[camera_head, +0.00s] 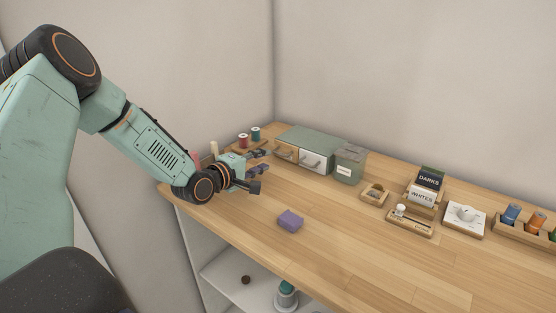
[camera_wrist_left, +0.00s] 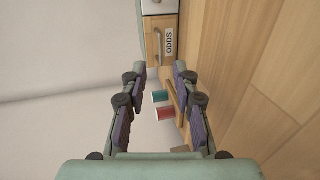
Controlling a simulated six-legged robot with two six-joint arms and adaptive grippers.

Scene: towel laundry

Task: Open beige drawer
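The beige drawer (camera_head: 284,152) is the left of two drawers in a small green cabinet (camera_head: 308,139) at the back corner of the counter. It looks closed. In the left wrist view the beige drawer front (camera_wrist_left: 152,24) shows at the top, with a curved handle (camera_wrist_left: 158,46) and an "ODDS" label (camera_wrist_left: 169,41). My left gripper (camera_head: 257,170) is in front of the cabinet, a little short of the drawer. Its fingers (camera_wrist_left: 160,72) are open and empty, with the handle beyond the gap between the tips. My right gripper is not in view.
The white drawer (camera_head: 314,161) sits right of the beige one, beside a green bin (camera_head: 348,166). Red and teal spools (camera_wrist_left: 161,97) stand close by my left fingers. A purple block (camera_head: 290,220) lies on the counter front. Counter space before the cabinet is mostly clear.

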